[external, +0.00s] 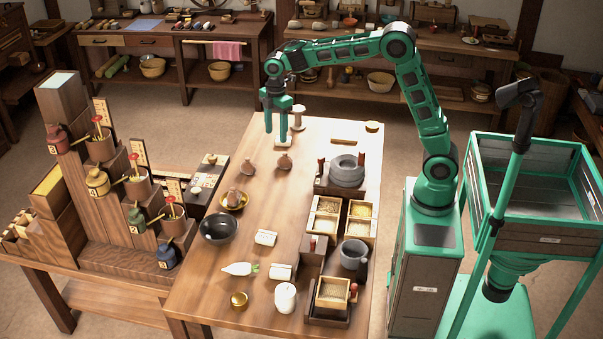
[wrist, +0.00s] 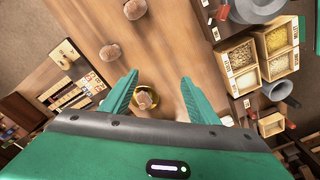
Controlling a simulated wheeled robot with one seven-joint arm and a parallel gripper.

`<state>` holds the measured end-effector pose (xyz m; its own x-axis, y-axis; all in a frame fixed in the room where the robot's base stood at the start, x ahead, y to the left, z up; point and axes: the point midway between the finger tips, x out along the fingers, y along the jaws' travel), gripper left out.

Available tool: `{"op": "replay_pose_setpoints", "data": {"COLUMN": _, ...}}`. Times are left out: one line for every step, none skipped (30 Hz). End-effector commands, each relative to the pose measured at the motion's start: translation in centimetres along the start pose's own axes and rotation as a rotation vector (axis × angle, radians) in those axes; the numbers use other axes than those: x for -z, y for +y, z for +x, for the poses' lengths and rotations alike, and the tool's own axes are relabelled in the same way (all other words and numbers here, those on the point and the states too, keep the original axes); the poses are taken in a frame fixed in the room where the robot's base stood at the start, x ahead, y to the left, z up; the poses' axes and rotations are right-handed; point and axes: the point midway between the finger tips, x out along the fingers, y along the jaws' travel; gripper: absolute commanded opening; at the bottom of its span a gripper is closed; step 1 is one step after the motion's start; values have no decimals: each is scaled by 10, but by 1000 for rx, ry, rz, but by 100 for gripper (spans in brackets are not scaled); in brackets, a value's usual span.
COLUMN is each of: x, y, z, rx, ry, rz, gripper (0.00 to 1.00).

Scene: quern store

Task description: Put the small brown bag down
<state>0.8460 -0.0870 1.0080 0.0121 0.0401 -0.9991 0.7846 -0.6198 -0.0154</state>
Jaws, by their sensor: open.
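Three small brown bags are in view, and I cannot tell which one the task means. One bag (external: 248,170) and another bag (external: 285,162) stand apart on the bare wooden table; they also show at the top of the wrist view (wrist: 110,52), (wrist: 134,9). A third bag (external: 233,197) sits on a round brass dish (external: 243,205), and shows between my fingers in the wrist view (wrist: 146,99), farther down. My gripper (external: 276,134) is open and empty, pointing down above the far part of the table, beyond the bags.
A black bowl (external: 219,228), white packets (external: 265,238) and a white jar (external: 285,297) stand nearer the front. A stone quern (external: 346,171) and grain boxes (external: 325,220) line the right edge. Stepped wooden shelving (external: 120,232) rises at left. The table's middle has bare room.

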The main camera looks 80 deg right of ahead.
Motion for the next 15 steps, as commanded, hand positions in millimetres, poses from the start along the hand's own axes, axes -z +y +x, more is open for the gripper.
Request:
{"op": "replay_pose_setpoints", "data": {"x": -23, "y": -11, "z": -10, "rx": -8, "ry": -5, "rz": 76, "gripper": 55}}
{"op": "replay_pose_setpoints", "data": {"x": -37, "y": -17, "z": -14, "rx": -12, "ry": -10, "rz": 128, "gripper": 55}}
{"op": "replay_pose_setpoints", "data": {"x": -55, "y": -26, "z": -18, "rx": -16, "ry": -15, "rz": 196, "gripper": 55}}
{"op": "replay_pose_setpoints", "data": {"x": -68, "y": -33, "z": -21, "rx": -19, "ry": -17, "rz": 246, "gripper": 55}}
{"op": "replay_pose_setpoints", "data": {"x": -81, "y": -40, "z": -24, "rx": -23, "ry": -20, "rz": 297, "gripper": 55}}
{"op": "replay_pose_setpoints", "data": {"x": -99, "y": -50, "z": -27, "rx": -28, "ry": -23, "rz": 365, "gripper": 55}}
{"op": "replay_pose_setpoints", "data": {"x": -112, "y": -58, "z": -29, "rx": -31, "ry": -25, "rz": 415, "gripper": 55}}
{"op": "replay_pose_setpoints", "data": {"x": -124, "y": -66, "z": -31, "rx": -34, "ry": -26, "rz": 465, "gripper": 55}}
{"op": "replay_pose_setpoints", "data": {"x": -142, "y": -78, "z": -32, "rx": -37, "ry": -29, "rz": 534, "gripper": 55}}
{"op": "replay_pose_setpoints", "data": {"x": -154, "y": -87, "z": -32, "rx": -39, "ry": -30, "rz": 584, "gripper": 55}}
{"op": "replay_pose_setpoints", "data": {"x": -167, "y": -96, "z": -33, "rx": -41, "ry": -31, "rz": 635, "gripper": 55}}
{"op": "replay_pose_setpoints", "data": {"x": -183, "y": -109, "z": -32, "rx": -43, "ry": -31, "rz": 701, "gripper": 55}}
{"op": "replay_pose_setpoints", "data": {"x": -194, "y": -119, "z": -32, "rx": -44, "ry": -31, "rz": 751, "gripper": 55}}
{"op": "replay_pose_setpoints", "data": {"x": -206, "y": -129, "z": -30, "rx": -45, "ry": -32, "rz": 802, "gripper": 55}}
{"op": "replay_pose_setpoints", "data": {"x": -222, "y": -143, "z": -28, "rx": -46, "ry": -31, "rz": 867, "gripper": 55}}
